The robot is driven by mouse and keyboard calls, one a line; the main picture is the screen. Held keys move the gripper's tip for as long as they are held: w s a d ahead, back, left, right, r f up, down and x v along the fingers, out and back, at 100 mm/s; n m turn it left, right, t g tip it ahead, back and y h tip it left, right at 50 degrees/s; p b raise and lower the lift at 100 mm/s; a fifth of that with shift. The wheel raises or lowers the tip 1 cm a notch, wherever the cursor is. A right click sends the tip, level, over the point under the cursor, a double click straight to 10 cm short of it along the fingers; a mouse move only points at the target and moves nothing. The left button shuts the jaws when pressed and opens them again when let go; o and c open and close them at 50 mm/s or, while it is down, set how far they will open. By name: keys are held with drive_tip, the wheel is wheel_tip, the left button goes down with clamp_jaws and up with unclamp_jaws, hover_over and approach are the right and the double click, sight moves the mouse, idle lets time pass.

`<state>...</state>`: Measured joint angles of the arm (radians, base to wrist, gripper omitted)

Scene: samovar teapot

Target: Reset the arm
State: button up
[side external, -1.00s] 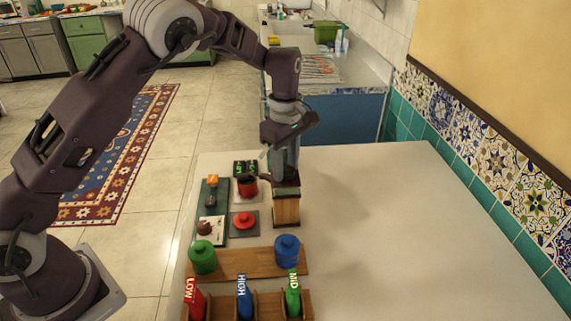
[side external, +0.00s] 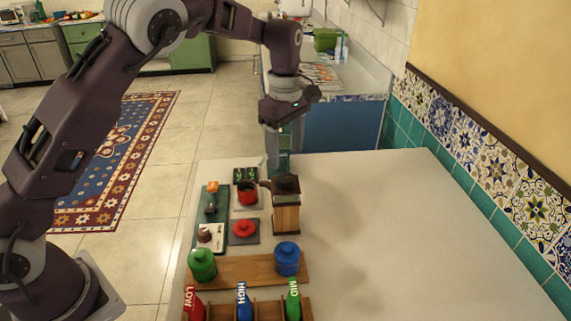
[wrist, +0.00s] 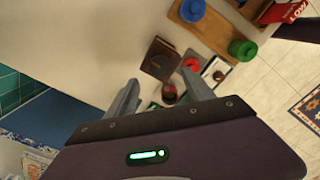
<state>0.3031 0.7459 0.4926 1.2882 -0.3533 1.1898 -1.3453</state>
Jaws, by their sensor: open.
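My gripper (side external: 279,165) hangs pointing down, behind and above the brown wooden box with a dark top (side external: 286,215). In the wrist view the two fingers of my gripper (wrist: 162,88) are spread apart with nothing held between them. The wooden box (wrist: 160,60) shows beyond the fingertips there, apart from them.
A red lidded piece (side external: 243,228) sits on a dark square. A green canister (side external: 202,264) and a blue canister (side external: 287,259) stand on a wooden board (side external: 245,270). Coloured labelled packets stand at the front. The right of the white table (side external: 400,240) is clear; a tiled wall borders it.

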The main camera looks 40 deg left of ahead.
drive_tip(key=shift+r, duration=0.4)
drive_tip(key=s+a+r+m+t+h, duration=0.1)
drive_tip(key=s+r+m+t, duration=0.1)
drive_tip(key=s+r+m, duration=0.45)
drive_tip(key=s+a+r+m+t+h, duration=0.1)
drive_tip(key=s+r+m, duration=0.2)
drive_tip(key=s+r, duration=0.7)
drive_tip(key=s+f+m+t+y, duration=0.1)
drive_tip(key=s+f+m, duration=0.2)
drive_tip(key=s, duration=0.5)
drive_tip(key=s+f+m+t+y, duration=0.1)
drive_tip(key=s+f+m, duration=0.2)
drive_tip(key=s, duration=0.6)
drive_tip(key=shift+m+t, duration=0.3)
drive_tip(key=shift+m, duration=0.85)
